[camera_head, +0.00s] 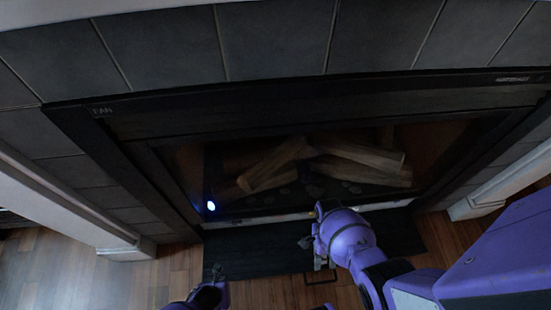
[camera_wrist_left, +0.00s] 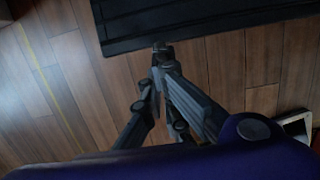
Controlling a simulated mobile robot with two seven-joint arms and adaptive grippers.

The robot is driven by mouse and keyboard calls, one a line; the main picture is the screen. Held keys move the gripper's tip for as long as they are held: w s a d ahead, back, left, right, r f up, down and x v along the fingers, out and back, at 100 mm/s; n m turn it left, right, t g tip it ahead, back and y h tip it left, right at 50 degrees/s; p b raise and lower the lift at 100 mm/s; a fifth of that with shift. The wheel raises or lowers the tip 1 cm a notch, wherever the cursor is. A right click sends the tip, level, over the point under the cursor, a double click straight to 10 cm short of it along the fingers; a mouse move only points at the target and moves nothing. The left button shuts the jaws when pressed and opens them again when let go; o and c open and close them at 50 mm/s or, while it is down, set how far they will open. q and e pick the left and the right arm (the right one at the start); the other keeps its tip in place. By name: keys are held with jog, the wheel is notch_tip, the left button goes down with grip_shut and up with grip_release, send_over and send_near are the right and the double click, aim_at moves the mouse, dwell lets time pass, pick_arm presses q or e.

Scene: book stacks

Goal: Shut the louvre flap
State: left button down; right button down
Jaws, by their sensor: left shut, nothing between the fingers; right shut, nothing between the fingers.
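The louvre flap appears to be the long dark panel (camera_head: 262,250) below the fireplace glass, folded down and lying out over the wood floor. Its dark ridged surface also shows at the top of the left wrist view (camera_wrist_left: 200,18). My left gripper (camera_head: 217,268) is shut and empty at the panel's front edge, near its left end. In the left wrist view the closed fingertips (camera_wrist_left: 162,47) overlap that edge; I cannot tell whether they touch it. My right gripper (camera_head: 319,262) is shut and empty over the panel's middle right, partly hidden by my purple wrist.
The fireplace (camera_head: 120,115) has a dark frame, with logs (camera_head: 270,165) behind its glass and a bright blue-white spot (camera_head: 211,206) at its lower left. White surround posts (camera_head: 125,252) stand at both sides. The wood floor (camera_head: 80,270) at the left is clear.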

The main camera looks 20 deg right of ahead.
pick_arm(q)
jog(key=shift+w+d+r, duration=0.2)
jog(key=shift+w+r, duration=0.05)
jog(key=shift+w, duration=0.5)
jog(key=shift+w+d+r, duration=0.15)
jog(key=shift+w+r, duration=0.1)
jog(key=shift+w, duration=0.45)
pick_arm(e)
jog(key=c, duration=2.5)
grip_release()
jog(key=o, duration=0.6)
